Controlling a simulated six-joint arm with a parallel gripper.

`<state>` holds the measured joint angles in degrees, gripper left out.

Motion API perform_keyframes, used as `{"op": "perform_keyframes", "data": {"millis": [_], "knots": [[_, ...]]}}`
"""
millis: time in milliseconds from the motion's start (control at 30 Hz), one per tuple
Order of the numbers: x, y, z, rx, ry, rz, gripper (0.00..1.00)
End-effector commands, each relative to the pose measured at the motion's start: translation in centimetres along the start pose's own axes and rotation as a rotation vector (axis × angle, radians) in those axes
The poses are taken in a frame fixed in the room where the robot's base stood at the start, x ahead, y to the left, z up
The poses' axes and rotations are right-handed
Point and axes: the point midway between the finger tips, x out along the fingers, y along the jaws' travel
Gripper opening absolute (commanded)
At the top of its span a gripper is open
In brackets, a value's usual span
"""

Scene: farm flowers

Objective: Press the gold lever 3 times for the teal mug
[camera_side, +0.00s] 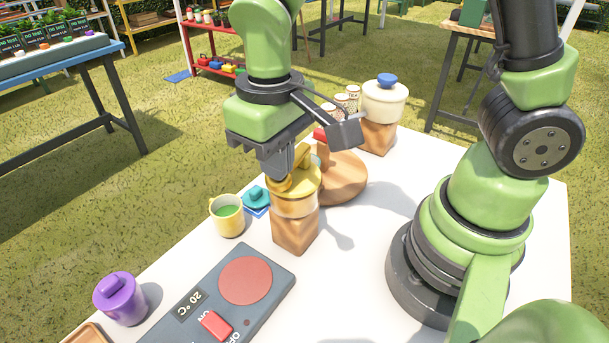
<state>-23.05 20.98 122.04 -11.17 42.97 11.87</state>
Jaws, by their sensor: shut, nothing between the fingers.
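A gold-yellow piece that looks like the lever (293,181) sits on top of a round canister (295,205) on a wooden block. My gripper (290,168) is shut and empty, pointing down at the gold piece. Its fingertips are at or just above it; I cannot tell whether they touch. They hide part of the gold top. A small teal object with a knob (256,196), lid-like, lies on a blue mat left of the block. I cannot make out a teal mug. A yellow mug (228,216) with green contents stands beside the mat.
A grey hot plate (215,298) with a red disc and red switch lies in front. A purple lidded pot (120,299) stands front left. The white table's (350,270) middle is clear.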

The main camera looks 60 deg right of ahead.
Motion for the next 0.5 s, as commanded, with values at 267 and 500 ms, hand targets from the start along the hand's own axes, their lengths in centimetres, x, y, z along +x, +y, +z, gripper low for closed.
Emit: {"op": "perform_keyframes", "data": {"millis": [267, 500], "knots": [[-0.2, 0.0, 0.0, 0.001, 0.000, 0.000, 0.00], [-1.7, 0.0, 0.0, 0.000, 0.002, 0.000, 0.00]]}}
